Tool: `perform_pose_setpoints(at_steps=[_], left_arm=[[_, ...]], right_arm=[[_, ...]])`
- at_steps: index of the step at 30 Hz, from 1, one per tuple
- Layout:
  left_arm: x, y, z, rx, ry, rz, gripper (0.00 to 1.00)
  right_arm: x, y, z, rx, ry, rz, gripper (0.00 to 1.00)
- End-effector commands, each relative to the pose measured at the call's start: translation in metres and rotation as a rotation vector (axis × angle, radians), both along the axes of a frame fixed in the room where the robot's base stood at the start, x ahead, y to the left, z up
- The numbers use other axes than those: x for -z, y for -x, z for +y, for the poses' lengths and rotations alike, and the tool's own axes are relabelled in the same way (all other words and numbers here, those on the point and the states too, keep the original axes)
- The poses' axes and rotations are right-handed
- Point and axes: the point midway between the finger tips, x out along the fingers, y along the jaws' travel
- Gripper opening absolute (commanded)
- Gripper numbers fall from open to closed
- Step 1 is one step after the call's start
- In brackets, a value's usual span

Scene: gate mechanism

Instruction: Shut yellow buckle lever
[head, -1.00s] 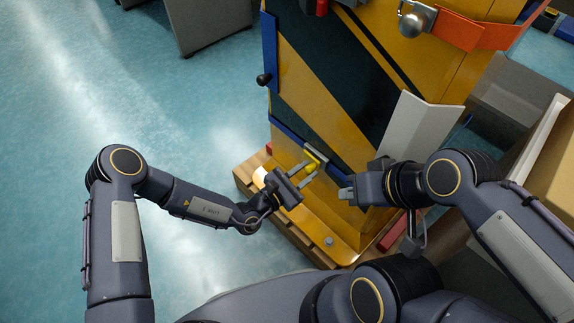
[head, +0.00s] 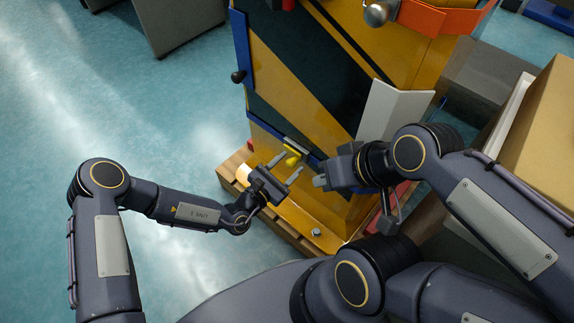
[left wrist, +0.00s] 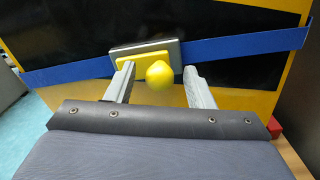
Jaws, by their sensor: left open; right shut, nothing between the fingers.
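The yellow buckle lever (head: 291,160) is on the lower front of the yellow and black striped cabinet. In the left wrist view its round yellow knob (left wrist: 159,76) stands out toward the camera, in front of a yellow plate on a grey buckle (left wrist: 168,50). A blue strap (left wrist: 245,47) runs to both sides of the buckle. My left gripper (head: 290,164) is open at the lever, with one finger on each side of the knob; I cannot tell whether either touches it. My right gripper (head: 320,182) is shut and empty, just right of my left gripper.
The cabinet (head: 335,95) stands on a wooden pallet (head: 232,168). A bent light panel (head: 395,110) juts from its right side, close to my right arm. A black knob (head: 238,76) sticks out on its left edge. A cardboard box (head: 540,140) stands right.

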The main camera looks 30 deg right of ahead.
Motion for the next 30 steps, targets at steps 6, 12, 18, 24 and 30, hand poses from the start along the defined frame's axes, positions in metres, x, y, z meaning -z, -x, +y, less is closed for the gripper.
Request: perform_pose_setpoints(at_steps=[6, 12, 18, 24, 30], left_arm=[[-0.001, 0.003, 0.009, -0.001, -0.001, 0.002, 0.48], [-0.002, 0.017, 0.04, -0.002, -0.002, 0.002, 0.48], [-0.001, 0.028, 0.065, -0.001, -0.001, 0.002, 0.48], [0.0, 0.032, 0.072, 0.0, 0.0, 0.0, 0.48], [0.0, 0.032, 0.071, 0.0, 0.0, 0.0, 0.48]], right_arm=[[-0.004, 0.0, 0.0, 0.0, 0.0, 0.0, 0.0], [-0.016, 0.0, 0.0, 0.0, 0.0, 0.0, 0.0], [-0.022, 0.0, 0.0, 0.0, 0.0, 0.0, 0.0], [-0.022, 0.0, 0.0, 0.0, 0.0, 0.0, 0.0], [-0.022, 0.0, 0.0, 0.0, 0.0, 0.0, 0.0]])
